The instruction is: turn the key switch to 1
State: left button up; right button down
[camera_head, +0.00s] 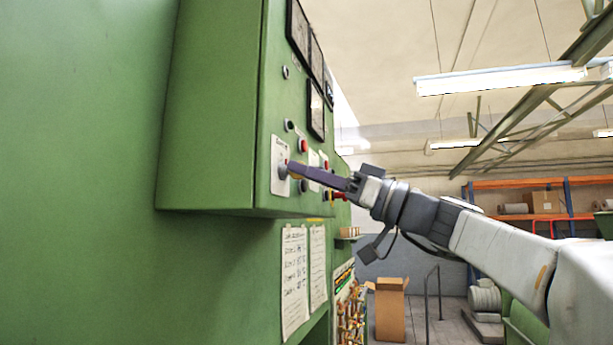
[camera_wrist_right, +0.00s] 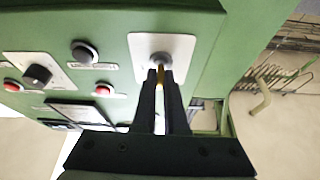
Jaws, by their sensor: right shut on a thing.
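The key switch (camera_head: 283,172) sits on a pale plate on the green control box in the head view. In the right wrist view the round grey switch (camera_wrist_right: 160,57) is at the top centre on its white plate. My right gripper (camera_head: 291,169) reaches in from the right with its long dark fingers at the switch. In the right wrist view the gripper (camera_wrist_right: 160,73) is shut on the key, with a thin yellowish strip showing between the fingers. The fingers hide most of the key, and I cannot read which position it points to. My left gripper is not in view.
A red button (camera_head: 303,146) and other buttons and knobs sit close to the right gripper. Dark-framed gauges (camera_head: 298,30) are above on the box. Paper sheets (camera_head: 294,280) hang below. A cardboard box (camera_head: 390,310) and shelving (camera_head: 530,200) stand farther back.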

jog(key=m+t+b, duration=0.1)
jog(key=m, duration=0.1)
jog(key=m+b, duration=0.1)
jog(key=m, duration=0.1)
jog(key=shift+s+f+t+h+b, duration=0.1)
jog(key=shift+f+t+h+b, duration=0.05)
jog(key=shift+t+h+b, duration=0.2)
jog(key=m+t, duration=0.1)
jog(key=m, duration=0.1)
jog(key=m+h, duration=0.1)
jog(key=m, duration=0.1)
jog(key=shift+r+t+h+b, duration=0.2)
jog(key=shift+t+h+b, duration=0.05)
jog(key=shift+t+b, duration=0.1)
jog(key=m+h, duration=0.1)
jog(key=m, duration=0.2)
jog(key=shift+r+m+t+p, duration=0.1)
jog(key=shift+m+t+p, duration=0.2)
jog(key=shift+t, duration=0.1)
jog(key=shift+m+t+h+p, duration=0.3)
jog(key=shift+m+h+p, duration=0.5)
jog(key=shift+m, duration=1)
jog(key=c, duration=1)
grip_release()
jog(key=shift+o, duration=0.2)
